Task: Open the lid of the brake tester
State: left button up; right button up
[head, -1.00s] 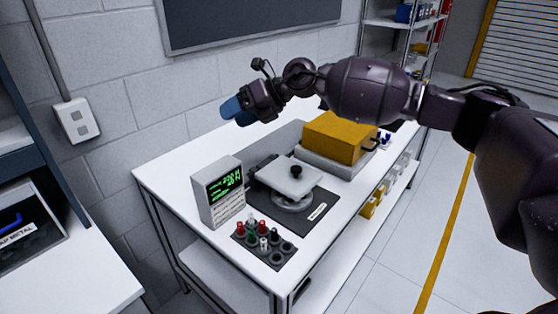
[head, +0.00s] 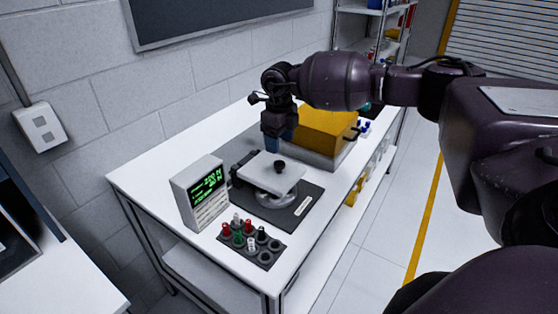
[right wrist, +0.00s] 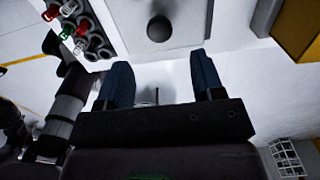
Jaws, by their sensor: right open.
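The bench holds two lidded devices, and no readable label tells me which is the brake tester. One is a yellow box-shaped cover (head: 327,130) on a grey base, with a dark handle (head: 353,133) on its right side. The other is a pale flat plate (head: 262,178) with a black knob (head: 280,166), on a round metal stand; the knob also shows in the right wrist view (right wrist: 159,28). Both covers look closed. My right gripper (head: 279,143) points down behind the knobbed plate, left of the yellow cover. In the right wrist view its blue fingers (right wrist: 163,80) are apart and empty. My left gripper is not in view.
A display unit (head: 201,194) with green digits stands at the bench's left. A dark rack (head: 258,249) with red, green and white pieces lies at the front. The bench (head: 150,168) is bare at its back left. The wall is close behind.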

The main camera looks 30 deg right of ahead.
aim_at(279, 163)
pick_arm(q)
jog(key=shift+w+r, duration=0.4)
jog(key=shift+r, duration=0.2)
pick_arm(e)
notch_tip(279, 163, down, 7)
jog(key=shift+f, duration=0.2)
grip_shut()
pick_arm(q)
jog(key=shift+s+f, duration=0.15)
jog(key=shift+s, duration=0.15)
pick_arm(e)
jog(key=shift+r, duration=0.1)
